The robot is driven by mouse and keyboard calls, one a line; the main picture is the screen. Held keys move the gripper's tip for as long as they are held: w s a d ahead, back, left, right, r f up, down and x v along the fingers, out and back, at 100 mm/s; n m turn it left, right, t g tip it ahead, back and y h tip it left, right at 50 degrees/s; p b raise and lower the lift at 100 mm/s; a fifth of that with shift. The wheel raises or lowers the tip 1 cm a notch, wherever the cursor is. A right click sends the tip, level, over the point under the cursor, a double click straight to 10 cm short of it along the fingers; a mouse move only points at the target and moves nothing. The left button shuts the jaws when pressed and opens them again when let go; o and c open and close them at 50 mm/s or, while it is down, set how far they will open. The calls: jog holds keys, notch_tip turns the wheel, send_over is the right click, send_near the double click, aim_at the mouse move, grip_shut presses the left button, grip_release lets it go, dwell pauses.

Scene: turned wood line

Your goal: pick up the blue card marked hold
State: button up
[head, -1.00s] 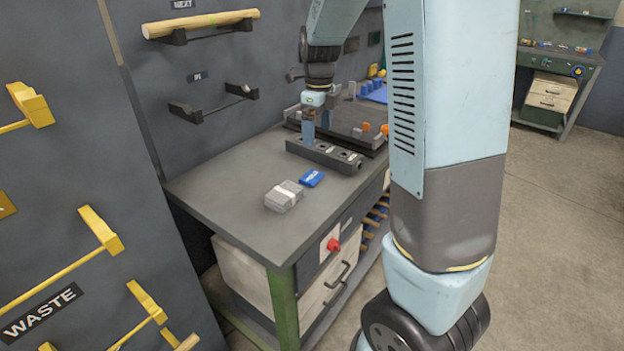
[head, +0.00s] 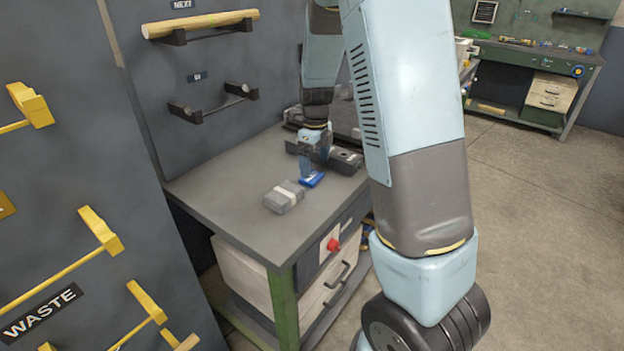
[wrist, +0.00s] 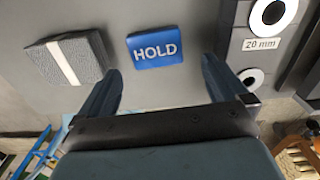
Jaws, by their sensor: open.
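The blue card (head: 311,179) lies on the grey workbench top (head: 235,190), beside a grey box with a white band. In the wrist view the card (wrist: 155,47) reads HOLD in white letters and lies flat, fully visible. My gripper (head: 315,168) is just above the card in the head view and covers part of it. In the wrist view my gripper (wrist: 160,78) is open and empty, with the card ahead of and between its two fingers, apart from both.
The grey box (head: 284,197) sits left of the card; it also shows in the wrist view (wrist: 75,60). A dark block with round holes (head: 345,160), labelled 20 mm in the wrist view, stands on the right. The bench front is clear.

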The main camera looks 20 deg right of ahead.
aim_at(313, 176)
jog(key=f, duration=0.4)
jog(key=shift+a+f, duration=0.15)
jog(key=shift+a, duration=0.1)
jog(key=shift+c, duration=0.5)
jog(key=c, duration=0.9)
jog(key=shift+c, duration=0.2)
jog(key=shift+w+r, duration=0.1)
jog(key=shift+r, duration=0.45)
jog(key=r, duration=0.2)
jog(key=shift+s+r, duration=0.2)
jog(key=shift+r, duration=0.15)
jog(key=s+d+r, duration=0.2)
jog(key=s+r, duration=0.7)
jog(key=s, duration=0.4)
jog(key=shift+s+d+r, duration=0.15)
jog(key=shift+s+d, duration=0.1)
